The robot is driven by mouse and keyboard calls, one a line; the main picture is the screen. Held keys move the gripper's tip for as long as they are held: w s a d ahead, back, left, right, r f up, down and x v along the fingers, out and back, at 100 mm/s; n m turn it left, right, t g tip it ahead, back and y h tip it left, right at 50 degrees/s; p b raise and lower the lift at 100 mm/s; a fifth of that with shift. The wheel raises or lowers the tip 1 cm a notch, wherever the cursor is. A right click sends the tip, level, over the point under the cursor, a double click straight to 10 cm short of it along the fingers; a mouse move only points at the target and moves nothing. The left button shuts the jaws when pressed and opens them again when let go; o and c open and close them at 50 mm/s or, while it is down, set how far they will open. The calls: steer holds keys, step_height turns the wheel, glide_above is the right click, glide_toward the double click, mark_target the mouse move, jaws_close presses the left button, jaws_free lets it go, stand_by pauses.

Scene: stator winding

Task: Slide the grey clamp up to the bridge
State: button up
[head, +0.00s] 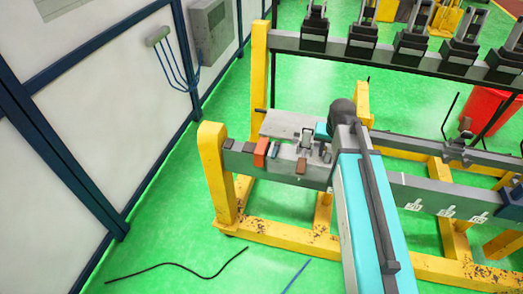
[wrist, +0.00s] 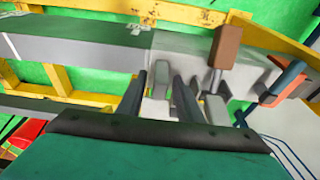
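In the wrist view, the two dark fingers of my gripper (wrist: 159,84) stand apart. A light grey upright piece, likely the grey clamp (wrist: 160,80), shows between and beyond the fingertips; contact is unclear. To its right, a grey block with a brown-topped lever (wrist: 226,46) stands on the pale plate. In the head view, the small grey fitting (head: 307,139) sits on the grey plate (head: 280,124) at the beam's left end. My teal arm reaches over the beam there and hides part of the fittings. I cannot tell for sure which part is the bridge.
An orange block (head: 261,152) and a brown block (head: 301,166) sit near the beam's left end. A yellow frame (head: 213,170) holds the grey beam. A rack of dark fixtures (head: 361,40) stands behind. A red bin (head: 487,110) is at right.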

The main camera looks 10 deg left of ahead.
steer(key=shift+w+r+p+v, duration=0.1)
steer(key=shift+w+p+v, duration=0.3)
steer(key=shift+p+v, duration=0.9)
steer(key=shift+w+r+p+v, duration=0.1)
steer(key=shift+w+p+v, duration=0.4)
steer(key=shift+v, duration=1.35)
steer(key=shift+w+r+p+v, duration=0.1)
steer(key=shift+w+p+v, duration=0.15)
steer(key=shift+p+v, duration=1.1)
steer(key=shift+d+r, duration=0.1)
steer(key=shift+r, duration=0.15)
steer(key=shift+s, duration=0.1)
